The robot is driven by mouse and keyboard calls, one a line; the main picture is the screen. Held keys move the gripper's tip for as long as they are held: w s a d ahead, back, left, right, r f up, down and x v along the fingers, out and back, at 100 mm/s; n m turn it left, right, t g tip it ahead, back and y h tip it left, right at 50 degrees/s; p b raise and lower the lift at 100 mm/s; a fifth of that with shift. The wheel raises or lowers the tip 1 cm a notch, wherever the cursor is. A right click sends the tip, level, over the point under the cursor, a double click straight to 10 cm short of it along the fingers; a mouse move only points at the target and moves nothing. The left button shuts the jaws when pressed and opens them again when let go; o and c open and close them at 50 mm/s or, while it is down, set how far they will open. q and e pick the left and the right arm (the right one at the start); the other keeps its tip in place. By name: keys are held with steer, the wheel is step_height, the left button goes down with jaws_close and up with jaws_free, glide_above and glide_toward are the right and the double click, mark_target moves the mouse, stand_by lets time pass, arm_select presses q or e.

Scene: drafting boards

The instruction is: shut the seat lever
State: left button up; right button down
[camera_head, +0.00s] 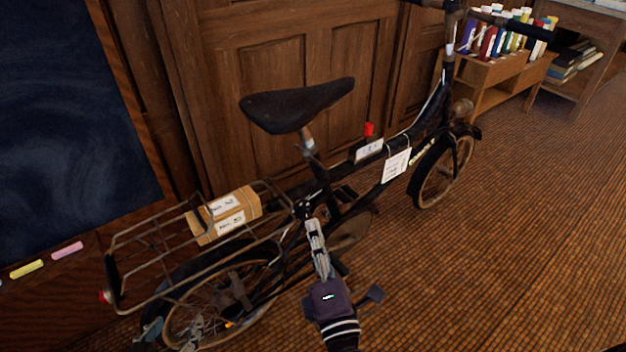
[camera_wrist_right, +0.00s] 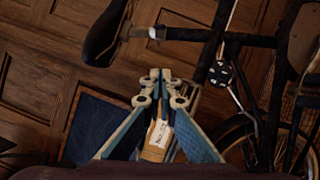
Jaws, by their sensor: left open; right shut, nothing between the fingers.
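The bicycle's black saddle (camera_head: 297,106) sits on a silver seat post (camera_head: 307,143) above the dark frame. In the right wrist view, the saddle (camera_wrist_right: 106,36) and the post (camera_wrist_right: 155,32) are at the upper left. I cannot pick out the seat lever or its position near the post. My right gripper (camera_head: 313,226) is shut and empty, below the saddle and over the frame. Its fingertips (camera_wrist_right: 161,86) meet in the wrist view, apart from the post. My left gripper (camera_head: 172,334) is open, low by the rear wheel, partly cut off and hard to make out.
A parcel (camera_head: 227,213) lies on the rear rack (camera_head: 128,247). A white tag (camera_head: 396,165) hangs on the frame. A wooden door panel (camera_head: 275,60) and chalkboard (camera_head: 60,120) stand behind the bicycle. Book shelves (camera_head: 495,75) are at the back right. The brown floor (camera_head: 510,220) is clear at right.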

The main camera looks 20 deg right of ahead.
arm_select(q)
steer(key=shift+s, duration=0.15)
arm_select(e)
steer(key=shift+s, duration=0.1)
steer(key=shift+r, duration=0.1)
steer(key=p, duration=0.2)
glide_toward(317, 165)
steer(key=w+a, duration=0.4)
arm_select(q)
steer(key=s+a+f+g, duration=0.2)
steer(key=s+g, duration=0.1)
steer(key=s, duration=0.3)
steer(key=s+a+f+g+y+p, duration=0.1)
steer(key=s+a+f+g, duration=0.1)
steer(key=s, duration=0.5)
steer(key=shift+f+g+y, duration=0.3)
steer(key=shift+f+g, duration=0.4)
steer(key=shift+g, duration=0.1)
arm_select(e)
steer(key=d, duration=0.3)
steer(key=shift+w+d+r, duration=0.15)
steer(key=shift+w+d, duration=0.15)
steer(key=shift+d, duration=0.1)
arm_select(q)
steer(key=shift+s+a+r+p, duration=0.1)
steer(key=shift+p, duration=0.25)
